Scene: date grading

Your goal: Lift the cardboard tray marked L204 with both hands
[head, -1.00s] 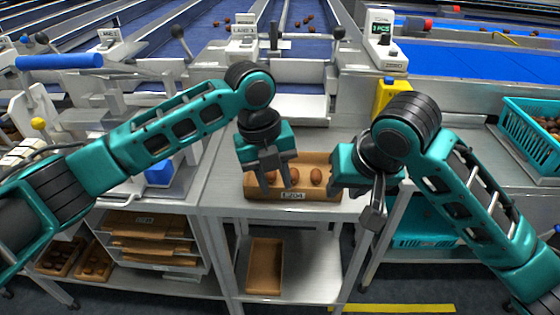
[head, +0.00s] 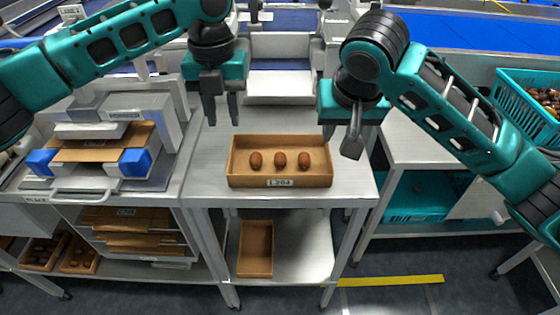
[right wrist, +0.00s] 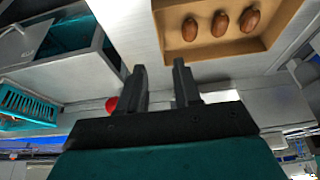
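The cardboard tray marked L204 (head: 315,181) sits flat on the metal table, label facing the front, with three brown dates (head: 279,160) in a row inside. Its corner also shows at the top of the right wrist view (right wrist: 172,52). My left gripper (head: 222,118) is open and empty near the tray's back left corner, apart from it. My right gripper (head: 345,150) is to the right of the tray, apart from it. In the right wrist view its two fingers (right wrist: 160,82) are spread with nothing between them.
Another empty cardboard tray (head: 256,226) lies on the shelf below. A press-like station with a cardboard sheet (head: 85,152) and blue blocks stands left. A teal crate of dates (head: 520,112) is at right. Bare table (head: 215,160) surrounds the L204 tray.

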